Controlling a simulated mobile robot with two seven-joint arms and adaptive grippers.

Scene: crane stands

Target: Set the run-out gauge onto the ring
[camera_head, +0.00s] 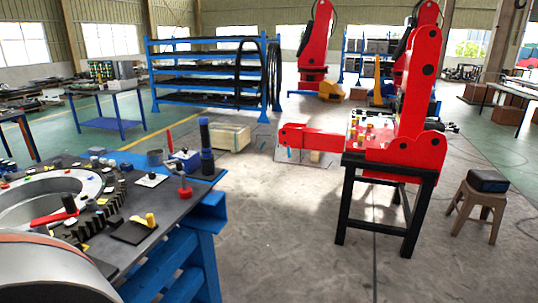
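A large pale grey ring (88,184) lies on the dark workbench at the left. The left picture edge cuts it off. A dark toothed curved part (103,216) runs along its near right side, and a red piece (55,217) lies across its near side. Several small devices stand right of the ring. One is a red-based piece with an upright post (185,193); another is a pale plate with a dark knob (151,180). I cannot tell which one is the run-out gauge. Neither of my grippers is in view.
The workbench (205,205) carries a black plate with a yellow piece (133,232) and dark cylinders (206,160). A large rounded grey body (45,270) fills the lower left. A red arm (420,95) stands on a black stand (376,200). The floor between is clear.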

